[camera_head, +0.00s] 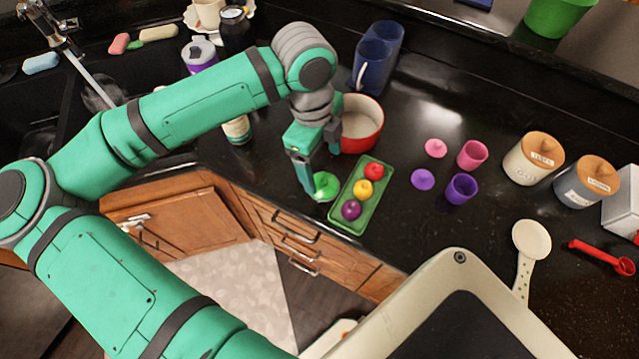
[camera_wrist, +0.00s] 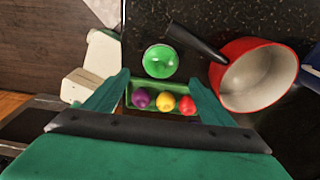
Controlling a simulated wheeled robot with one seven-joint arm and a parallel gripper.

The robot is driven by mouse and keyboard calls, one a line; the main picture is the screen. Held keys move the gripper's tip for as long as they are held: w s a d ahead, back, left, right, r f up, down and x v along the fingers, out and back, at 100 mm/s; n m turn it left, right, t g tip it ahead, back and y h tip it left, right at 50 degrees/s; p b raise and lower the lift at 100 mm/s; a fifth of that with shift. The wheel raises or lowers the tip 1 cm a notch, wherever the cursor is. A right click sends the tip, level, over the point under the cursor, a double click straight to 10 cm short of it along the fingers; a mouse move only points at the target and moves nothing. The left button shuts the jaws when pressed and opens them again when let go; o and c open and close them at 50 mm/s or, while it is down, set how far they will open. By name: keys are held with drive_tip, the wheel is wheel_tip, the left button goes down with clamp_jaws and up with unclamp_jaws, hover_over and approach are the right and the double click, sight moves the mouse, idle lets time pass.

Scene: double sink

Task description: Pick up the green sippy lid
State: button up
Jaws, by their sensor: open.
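The green sippy lid (camera_head: 326,185) is a round green dome on the black counter near its front edge. In the wrist view the lid (camera_wrist: 160,61) lies just beyond the green tray, between and ahead of my fingertips. My gripper (camera_head: 314,176) is open above the counter, with its fingers close to the lid in the head view. In the wrist view my gripper (camera_wrist: 160,82) has its two green fingers wide apart with nothing between them held. I cannot tell whether a finger touches the lid.
A green tray (camera_head: 375,203) with purple, yellow and red toy fruits sits right beside the lid. A red pan (camera_head: 377,128) stands behind, its dark handle (camera_wrist: 196,42) near the lid. Pink and purple cups and lids stand right. The counter's front edge is close.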

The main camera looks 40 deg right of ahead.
sight(324, 180)
drive_tip(key=shift+s+d+f, duration=0.1)
drive_tip(key=shift+f, duration=1.75)
drive_tip(key=shift+s+f, duration=0.1)
drive_tip(key=shift+f, duration=1.75)
drive_tip(key=c, duration=1.1)
